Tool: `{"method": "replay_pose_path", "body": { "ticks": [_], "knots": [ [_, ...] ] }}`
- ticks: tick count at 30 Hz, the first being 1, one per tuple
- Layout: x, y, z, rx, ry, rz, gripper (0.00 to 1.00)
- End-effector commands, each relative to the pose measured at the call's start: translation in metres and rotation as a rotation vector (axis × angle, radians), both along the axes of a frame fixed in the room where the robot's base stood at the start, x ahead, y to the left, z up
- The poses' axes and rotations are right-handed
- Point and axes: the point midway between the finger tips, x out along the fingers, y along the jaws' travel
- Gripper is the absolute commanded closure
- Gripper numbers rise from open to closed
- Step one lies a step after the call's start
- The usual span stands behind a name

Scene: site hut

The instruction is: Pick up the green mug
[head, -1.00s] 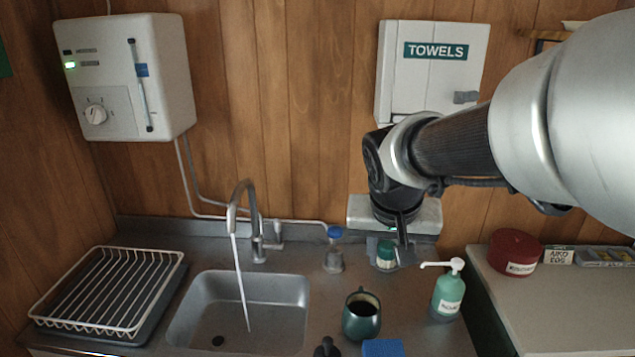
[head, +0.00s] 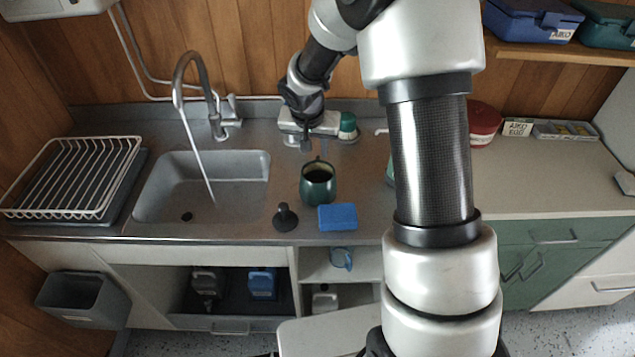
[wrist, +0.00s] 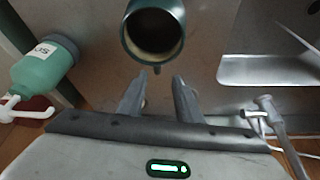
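The green mug (head: 319,188) stands upright on the steel counter, right of the sink, in the head view. Its dark inside shows, and its handle faces the back wall. In the wrist view the mug (wrist: 155,32) is just beyond my fingertips, and its handle points toward the gap between them. My gripper (head: 313,150) is behind the mug and slightly above it, on the wall side. In the wrist view my gripper (wrist: 157,84) is open, its two fingers apart with nothing held between them.
A blue sponge (head: 338,217) and a black knob-like object (head: 286,217) stand in front of the mug. The sink (head: 160,199) with running tap (head: 207,90) is to the left. A green soap bottle (wrist: 45,66) is close by in the wrist view.

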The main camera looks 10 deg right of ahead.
Motion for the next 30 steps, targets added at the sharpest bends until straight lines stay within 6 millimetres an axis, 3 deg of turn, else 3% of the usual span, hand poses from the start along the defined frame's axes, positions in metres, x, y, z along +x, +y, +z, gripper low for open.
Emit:
{"method": "replay_pose_path", "body": {
  "ticks": [3, 11, 19, 28, 30],
  "knots": [
    [0.006, -0.003, -0.017, 0.0, 0.001, 0.0, 0.68],
    [0.011, -0.007, -0.034, -0.001, 0.001, 0.001, 0.68],
    [0.021, -0.013, -0.07, -0.001, 0.001, 0.001, 0.68],
    [0.023, -0.014, -0.073, 0.0, -0.001, 0.0, 0.68],
    [0.023, -0.014, -0.073, 0.0, -0.001, 0.0, 0.8]
  ]
}}
